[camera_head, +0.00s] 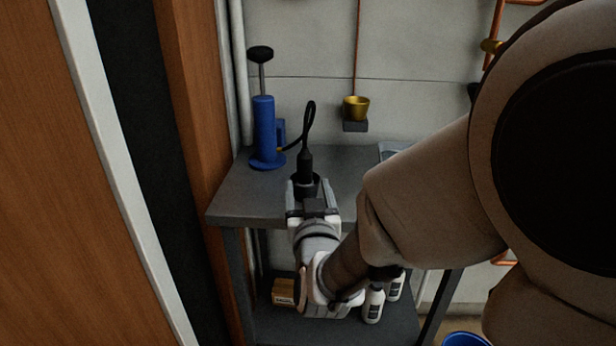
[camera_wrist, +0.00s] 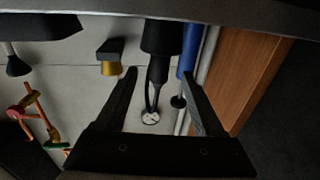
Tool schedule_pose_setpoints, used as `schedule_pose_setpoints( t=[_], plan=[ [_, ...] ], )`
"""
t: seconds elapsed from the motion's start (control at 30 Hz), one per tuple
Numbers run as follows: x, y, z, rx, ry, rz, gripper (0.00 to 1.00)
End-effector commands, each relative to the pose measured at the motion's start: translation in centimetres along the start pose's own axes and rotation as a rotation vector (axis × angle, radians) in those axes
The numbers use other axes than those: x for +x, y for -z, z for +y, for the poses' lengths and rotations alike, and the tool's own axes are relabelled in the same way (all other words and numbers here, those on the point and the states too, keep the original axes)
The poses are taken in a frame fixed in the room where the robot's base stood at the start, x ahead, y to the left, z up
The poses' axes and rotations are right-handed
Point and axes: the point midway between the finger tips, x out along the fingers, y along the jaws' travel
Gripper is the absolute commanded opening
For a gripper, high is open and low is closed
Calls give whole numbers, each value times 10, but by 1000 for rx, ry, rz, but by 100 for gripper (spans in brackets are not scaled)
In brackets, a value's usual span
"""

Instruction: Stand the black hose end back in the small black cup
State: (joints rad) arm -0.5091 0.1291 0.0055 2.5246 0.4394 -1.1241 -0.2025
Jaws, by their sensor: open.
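The black hose end (camera_head: 305,161) stands upright on the grey table, its lower part inside the small black cup (camera_head: 314,186). A black hose loops from its top back to the blue hand pump (camera_head: 265,135). My gripper (camera_head: 304,187) is open at the table's front edge, close to the cup, and partly hides it. In the wrist view, which is upside down, my open fingers (camera_wrist: 159,74) show on either side of the hose end (camera_wrist: 157,68), apart from it. The cup (camera_wrist: 160,36) shows above it there.
The grey table (camera_head: 240,194) has the pump at its back left. A wooden panel (camera_head: 190,90) borders the left. White bottles (camera_head: 373,304) and a small box (camera_head: 284,291) stand on the lower shelf.

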Motion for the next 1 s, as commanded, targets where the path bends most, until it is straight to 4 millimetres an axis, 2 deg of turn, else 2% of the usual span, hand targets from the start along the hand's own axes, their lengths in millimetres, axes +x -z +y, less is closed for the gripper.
schedule_pose_setpoints(
  t=[0.2,0.43,0.67,0.87,1.0],
  plan=[
    [-13,-3,0,1,2,1,70],
    [-17,-1,2,9,8,-21,70],
    [-27,-1,18,53,58,-198,70],
    [-58,-7,40,70,89,-414,70],
    [-91,-12,60,67,83,-569,70]
  ],
)
